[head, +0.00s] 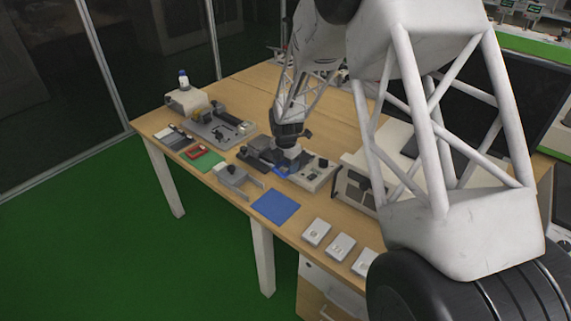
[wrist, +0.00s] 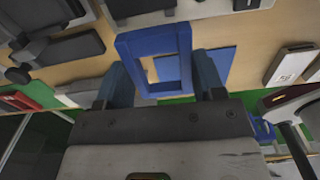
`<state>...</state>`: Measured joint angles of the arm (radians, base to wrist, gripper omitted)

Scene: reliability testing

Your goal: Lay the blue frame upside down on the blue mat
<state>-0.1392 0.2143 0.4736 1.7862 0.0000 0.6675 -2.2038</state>
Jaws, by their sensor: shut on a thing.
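The blue frame (wrist: 152,36) is a rectangular ring with an open middle; in the wrist view it sits between the two fingers. My gripper (wrist: 158,82) is shut on it. The head view shows my gripper (head: 284,164) low over the back of the table, with a small blue part of the frame (head: 281,171) showing below it. The blue mat (head: 276,206) lies flat and bare near the table's front edge, in front of and apart from the gripper. It also shows past the frame in the wrist view (wrist: 219,66). Which face of the frame is up I cannot tell.
A device with knobs (head: 314,174) stands just right of the gripper. A grey bracket-like fixture (head: 238,181) lies left of the mat, and a green mat (head: 208,161) is farther left. Several white boxes (head: 317,232) line the front edge to the right of the blue mat.

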